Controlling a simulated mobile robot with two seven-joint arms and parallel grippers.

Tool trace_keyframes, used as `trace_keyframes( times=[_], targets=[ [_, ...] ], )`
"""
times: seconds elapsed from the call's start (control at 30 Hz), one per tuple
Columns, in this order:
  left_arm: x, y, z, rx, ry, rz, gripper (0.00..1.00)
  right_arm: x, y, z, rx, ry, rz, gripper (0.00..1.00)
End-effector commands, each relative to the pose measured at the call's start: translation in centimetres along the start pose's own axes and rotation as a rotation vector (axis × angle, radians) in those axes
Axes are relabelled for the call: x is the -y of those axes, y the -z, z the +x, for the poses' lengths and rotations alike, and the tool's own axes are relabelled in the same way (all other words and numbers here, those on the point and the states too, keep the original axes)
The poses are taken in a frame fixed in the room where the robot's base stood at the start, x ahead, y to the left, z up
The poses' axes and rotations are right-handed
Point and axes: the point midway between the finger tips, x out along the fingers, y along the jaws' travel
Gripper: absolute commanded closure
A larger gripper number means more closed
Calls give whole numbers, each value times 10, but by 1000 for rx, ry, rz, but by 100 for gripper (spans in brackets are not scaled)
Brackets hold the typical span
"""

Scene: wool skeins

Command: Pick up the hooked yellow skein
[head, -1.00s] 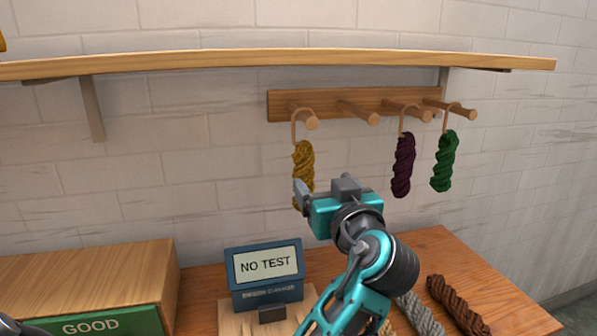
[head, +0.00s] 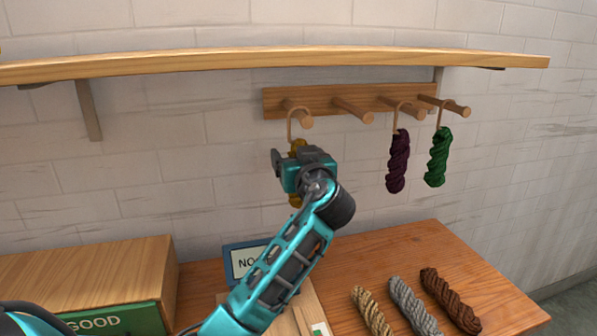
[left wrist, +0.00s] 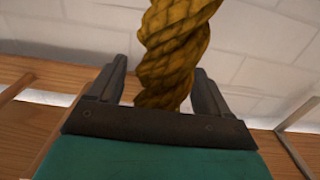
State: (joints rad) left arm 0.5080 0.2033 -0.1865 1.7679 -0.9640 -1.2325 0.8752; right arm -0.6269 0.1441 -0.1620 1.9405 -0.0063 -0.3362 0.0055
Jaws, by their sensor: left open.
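The yellow skein (head: 296,146) hangs by its loop from the leftmost peg of the rack in the head view. Most of it is hidden behind my left gripper (head: 290,158). In the left wrist view the yellow skein (left wrist: 172,55) hangs between the two fingers of my left gripper (left wrist: 160,85), which are apart. My right gripper is not in view.
A purple skein (head: 398,162) and a green skein (head: 438,158) hang on pegs to the right. A shelf (head: 300,62) runs above the rack (head: 378,102).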

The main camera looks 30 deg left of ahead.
Motion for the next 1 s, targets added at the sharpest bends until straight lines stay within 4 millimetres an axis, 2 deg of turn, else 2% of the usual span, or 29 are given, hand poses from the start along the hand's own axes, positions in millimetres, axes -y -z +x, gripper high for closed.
trace_keyframes(
  times=[0.23,0.8,1.0],
  targets=[
    [0,0,2,1,-1,-1,21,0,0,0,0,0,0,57],
    [0,0,2,1,-1,-1,76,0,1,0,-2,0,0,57],
    [0,0,2,0,-1,-1,77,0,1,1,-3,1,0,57]
  ],
)
